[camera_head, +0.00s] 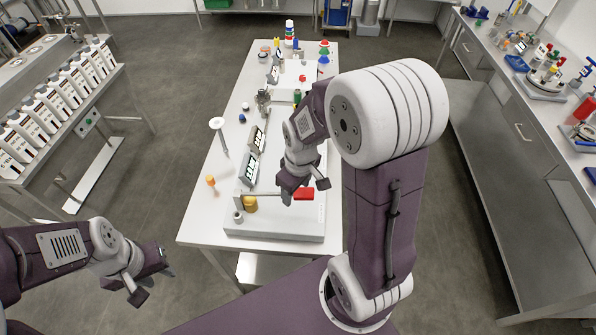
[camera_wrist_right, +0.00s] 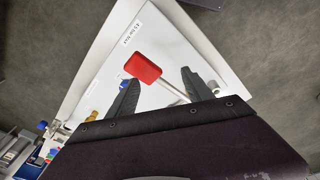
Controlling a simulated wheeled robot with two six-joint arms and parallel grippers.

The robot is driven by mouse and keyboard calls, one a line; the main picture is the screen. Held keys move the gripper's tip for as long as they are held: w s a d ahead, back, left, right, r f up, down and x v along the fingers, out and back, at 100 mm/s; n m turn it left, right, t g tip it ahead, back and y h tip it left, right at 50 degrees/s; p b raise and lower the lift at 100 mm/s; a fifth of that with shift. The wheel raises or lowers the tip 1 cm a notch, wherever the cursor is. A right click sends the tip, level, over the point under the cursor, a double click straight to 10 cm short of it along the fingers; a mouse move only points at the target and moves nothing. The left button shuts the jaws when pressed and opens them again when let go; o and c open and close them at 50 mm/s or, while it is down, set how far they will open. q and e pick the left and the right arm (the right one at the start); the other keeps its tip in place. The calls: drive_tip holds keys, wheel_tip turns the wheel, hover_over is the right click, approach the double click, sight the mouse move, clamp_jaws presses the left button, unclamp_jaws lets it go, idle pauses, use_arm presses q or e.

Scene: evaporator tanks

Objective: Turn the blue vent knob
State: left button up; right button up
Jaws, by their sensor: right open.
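A small blue knob (camera_head: 242,118) shows at the left edge of the central bench in the head view, and I cannot tell for sure that it is the vent knob. A small blue part (camera_wrist_right: 42,125) also shows at the lower left of the right wrist view. My right gripper (camera_head: 303,189) is open above the near end of the bench, close to a red lever handle (camera_head: 304,194). In the right wrist view the red handle (camera_wrist_right: 143,67) lies just ahead of the open fingers (camera_wrist_right: 160,78). My left gripper (camera_head: 152,280) is open and empty, low at the left, away from the bench.
The central bench (camera_head: 200,222) carries tilted dark displays (camera_head: 251,168), a yellow fitting (camera_head: 250,204) and an orange-topped part (camera_head: 211,182). Side benches stand left and right, with floor between. My right arm covers the bench's right side.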

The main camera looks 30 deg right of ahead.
drive_tip(key=w+d+f+n, duration=0.1)
drive_tip(key=w+d+n, duration=0.1)
drive_tip(key=w+n, duration=0.2)
drive_tip(key=w+d+f+n+g+p, duration=0.1)
drive_tip(key=w+d+n, duration=0.2)
drive_tip(key=n, duration=0.3)
drive_tip(key=w+d+f+n+p, duration=0.1)
drive_tip(key=w+d+n, duration=0.2)
drive_tip(key=w+n, duration=0.2)
drive_tip(key=shift+w+n+g, duration=0.1)
drive_tip(key=shift+n+g, duration=0.2)
drive_tip(key=shift+n, duration=0.2)
wheel_tip(320, 180, down, 8)
drive_tip(key=p, duration=0.3)
drive_tip(key=shift+a+f, duration=0.1)
drive_tip(key=shift+f, duration=0.35)
clamp_jaws()
